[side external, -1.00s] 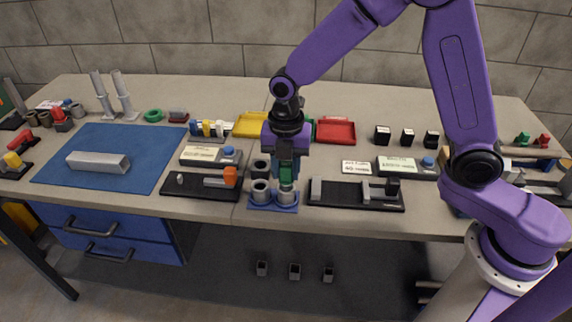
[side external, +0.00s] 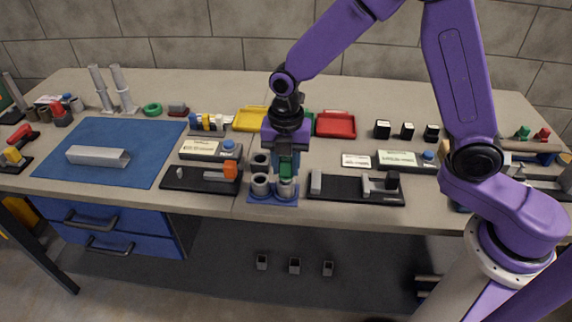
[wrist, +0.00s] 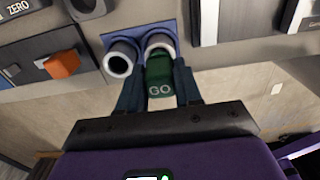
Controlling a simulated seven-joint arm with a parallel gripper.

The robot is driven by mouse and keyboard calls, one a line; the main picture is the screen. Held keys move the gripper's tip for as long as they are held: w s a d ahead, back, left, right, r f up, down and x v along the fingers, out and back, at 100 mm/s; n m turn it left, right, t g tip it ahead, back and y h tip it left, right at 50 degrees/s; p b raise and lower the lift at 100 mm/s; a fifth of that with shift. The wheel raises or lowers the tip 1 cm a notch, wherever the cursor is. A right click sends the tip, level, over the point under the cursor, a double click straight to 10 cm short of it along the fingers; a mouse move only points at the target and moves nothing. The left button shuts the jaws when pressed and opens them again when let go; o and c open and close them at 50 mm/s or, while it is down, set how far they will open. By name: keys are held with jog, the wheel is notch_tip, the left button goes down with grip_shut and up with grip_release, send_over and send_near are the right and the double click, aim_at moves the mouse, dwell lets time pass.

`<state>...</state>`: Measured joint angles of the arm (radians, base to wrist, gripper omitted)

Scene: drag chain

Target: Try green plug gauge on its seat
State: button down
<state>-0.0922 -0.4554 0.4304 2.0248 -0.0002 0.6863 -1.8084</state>
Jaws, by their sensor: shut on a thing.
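The green plug gauge (side external: 285,169), marked GO in the wrist view (wrist: 160,80), is between the fingers of my gripper (side external: 285,162). In the wrist view, my gripper's two dark fingers (wrist: 159,88) are shut on its sides. The gauge is at the front right grey ring seat (side external: 286,188) of the blue holder (side external: 273,200). In the wrist view its far end meets or covers part of that seat (wrist: 158,42). I cannot tell whether it is inside the bore. The front left grey ring (side external: 261,184) has an open dark hole.
A black fixture with an orange block (side external: 230,170) stands close left of the holder. A black gauge fixture (side external: 350,190) stands close right. Red (side external: 336,124) and yellow (side external: 250,119) trays lie behind. The blue mat (side external: 110,175) at left carries a grey bar (side external: 98,156).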

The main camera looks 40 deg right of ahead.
aim_at(285, 159)
jog(key=shift+r, duration=0.1)
jog(key=shift+r, duration=2.4)
